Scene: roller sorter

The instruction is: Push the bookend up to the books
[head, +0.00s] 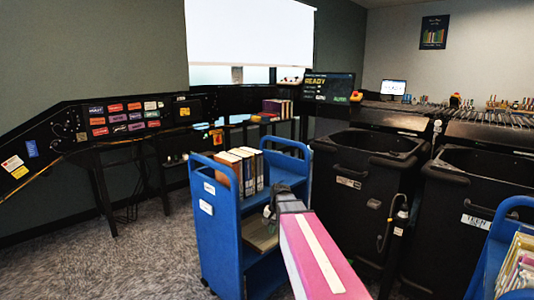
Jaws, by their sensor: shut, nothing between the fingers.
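Several upright books (241,170), with brown, cream and dark spines, stand on the top shelf of a blue book cart (217,243) in the middle of the head view. My gripper (269,211) is at the end of my pink arm, over the cart's near right side. It appears to the right of and in front of the books, with a visible gap between them in the picture. It is shut and holds nothing. I cannot clearly make out the bookend; my gripper and arm cover part of the top shelf.
Large black bins (352,195) stand close to the right of the cart. Another blue cart (485,275) with books is at the lower right edge. A black sorter conveyor (75,140) runs along the left wall. Carpet (150,250) is clear left of the cart.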

